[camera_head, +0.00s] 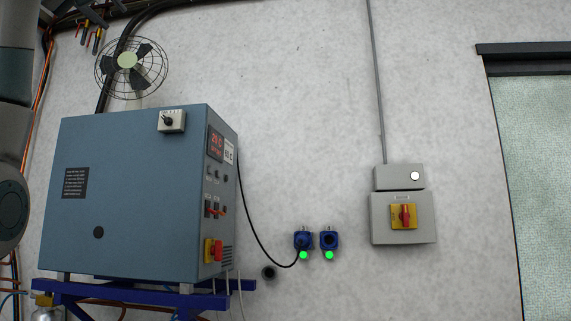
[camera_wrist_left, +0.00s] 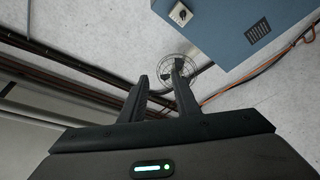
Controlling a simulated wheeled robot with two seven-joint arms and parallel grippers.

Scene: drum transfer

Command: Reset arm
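My left gripper (camera_wrist_left: 160,78) shows in the left wrist view, with two dark fingers standing apart and a gap between them. It is open and nothing is between the fingers. The wall and a round wire fan (camera_wrist_left: 187,68) lie beyond the fingertips. In the head view, part of my arm (camera_head: 14,130) shows at the left edge, but its fingers are not seen there. My right gripper is in neither view.
A blue-grey control cabinet (camera_head: 125,195) stands on a blue frame (camera_head: 150,296), with the wire fan (camera_head: 130,68) above it. Two blue sockets with green lights, one (camera_head: 329,240) without a plug, and a red-yellow switch box (camera_head: 403,232) are on the wall. A door (camera_head: 540,190) is at right.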

